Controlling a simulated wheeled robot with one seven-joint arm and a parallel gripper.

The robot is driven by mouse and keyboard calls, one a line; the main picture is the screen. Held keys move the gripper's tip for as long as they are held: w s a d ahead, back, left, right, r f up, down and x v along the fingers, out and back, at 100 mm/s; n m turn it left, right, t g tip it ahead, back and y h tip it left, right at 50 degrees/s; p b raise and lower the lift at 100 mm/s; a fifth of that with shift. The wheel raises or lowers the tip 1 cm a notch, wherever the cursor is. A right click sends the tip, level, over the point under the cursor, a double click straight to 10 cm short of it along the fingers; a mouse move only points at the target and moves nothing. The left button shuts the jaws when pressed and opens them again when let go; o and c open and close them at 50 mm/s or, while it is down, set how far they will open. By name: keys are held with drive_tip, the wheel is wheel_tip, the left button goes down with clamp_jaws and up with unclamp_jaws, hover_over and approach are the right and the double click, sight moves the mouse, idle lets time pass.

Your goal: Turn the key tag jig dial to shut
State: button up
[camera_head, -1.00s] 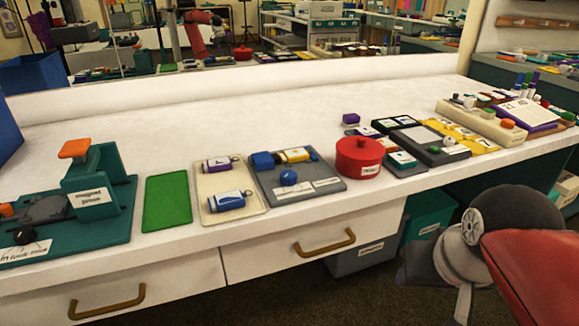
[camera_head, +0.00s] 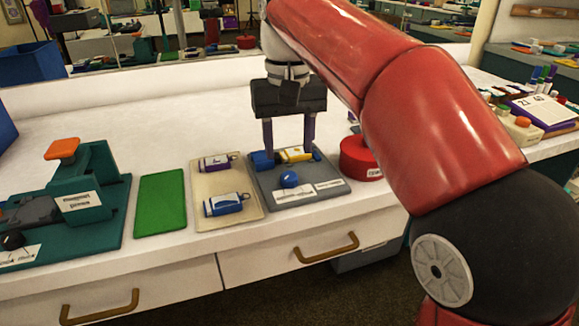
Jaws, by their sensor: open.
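The key tag jig (camera_head: 263,203) is a grey board near the counter's front edge. It bears a blue block (camera_head: 262,161), a yellow tag (camera_head: 296,154) and a round blue dial (camera_head: 289,179), with white labels (camera_head: 294,196) in front of the dial. The label writing is too small to read, so I cannot tell the dial's setting. My gripper (camera_head: 289,146) points down with its two fingers apart and empty. In the picture its fingertips lie above and behind the dial, near the block and yellow tag; I cannot tell their height.
Left of the jig lie a cream tray (camera_head: 245,215) with purple and blue tags, a green mat (camera_head: 160,204) and a teal press (camera_head: 95,185). A red lidded pot (camera_head: 355,160) stands close on the right, partly hidden by my arm. The counter behind is clear.

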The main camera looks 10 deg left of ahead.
sight(289, 175)
wheel_tip(289, 175, down, 6)
drive_tip(key=shift+f, duration=0.1)
drive_tip(key=shift+c, duration=0.2)
drive_tip(key=c, duration=0.9)
